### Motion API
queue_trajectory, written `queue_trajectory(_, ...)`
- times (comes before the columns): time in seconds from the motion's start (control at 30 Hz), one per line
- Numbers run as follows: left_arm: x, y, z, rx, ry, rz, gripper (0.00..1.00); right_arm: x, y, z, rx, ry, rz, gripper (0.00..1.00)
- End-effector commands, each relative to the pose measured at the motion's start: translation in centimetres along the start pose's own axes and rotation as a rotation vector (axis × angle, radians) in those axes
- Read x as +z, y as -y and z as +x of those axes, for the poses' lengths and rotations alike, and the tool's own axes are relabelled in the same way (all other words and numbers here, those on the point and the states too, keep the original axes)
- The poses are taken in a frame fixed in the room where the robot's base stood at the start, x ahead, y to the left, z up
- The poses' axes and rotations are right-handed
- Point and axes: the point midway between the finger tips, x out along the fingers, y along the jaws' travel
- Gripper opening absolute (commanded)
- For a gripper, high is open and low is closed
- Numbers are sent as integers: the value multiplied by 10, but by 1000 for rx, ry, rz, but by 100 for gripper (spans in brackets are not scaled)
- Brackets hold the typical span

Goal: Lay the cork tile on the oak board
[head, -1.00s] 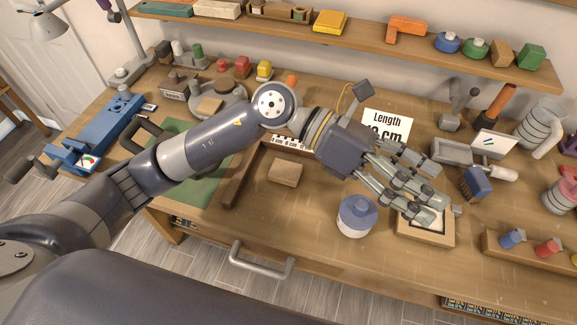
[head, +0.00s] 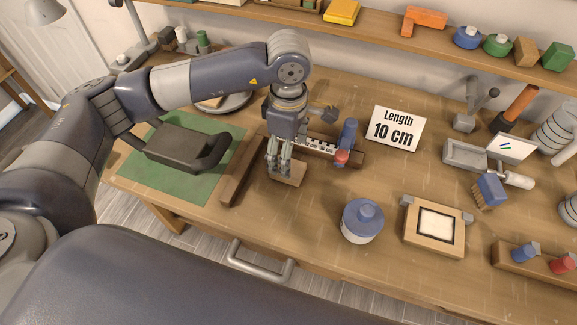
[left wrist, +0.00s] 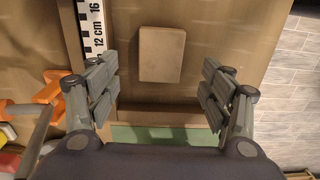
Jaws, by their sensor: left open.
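A plain tan rectangular piece (head: 298,174) lies flat on the workbench, inside the corner of a brown wooden fence. It fits the cork tile by look, but I cannot tell its material for sure. It also shows in the left wrist view (left wrist: 161,54), ahead of my fingers. My left gripper (head: 280,172) points down over this piece, open; in the left wrist view the fingers (left wrist: 160,85) stand wide apart with nothing between them. A square wooden board with a pale framed middle (head: 435,226) lies to the right; I cannot tell whether it is the oak board. My right gripper is out of view.
The fence (head: 243,172) carries a ruler (head: 322,148), with a blue-and-red part (head: 346,142) at its right end. A blue-lidded jar (head: 362,220) stands between the tan piece and the framed board. A dark handled block (head: 180,147) rests on the green mat (head: 165,183). The sign (head: 396,129) stands behind.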

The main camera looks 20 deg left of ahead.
Motion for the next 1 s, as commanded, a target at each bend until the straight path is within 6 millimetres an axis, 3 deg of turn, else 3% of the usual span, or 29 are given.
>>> queue_trajectory(0.17, 0, 1, 12, -4, 1, 0, 73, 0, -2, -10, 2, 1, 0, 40)
queue_trajectory(0.43, 1, 2, 49, -3, 2, -1, 73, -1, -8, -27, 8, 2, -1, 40)
queue_trajectory(0.73, 1, 1, 56, 0, 2, 0, 73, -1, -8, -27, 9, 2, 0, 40)
queue_trajectory(0.9, 1, 1, 56, 0, 2, 0, 35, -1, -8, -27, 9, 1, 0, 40)
queue_trajectory(0.93, 1, 1, 56, 0, 2, 0, 29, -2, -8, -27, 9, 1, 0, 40)
queue_trajectory(1.0, 1, 1, 56, 0, 2, 0, 29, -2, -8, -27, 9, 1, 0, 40)
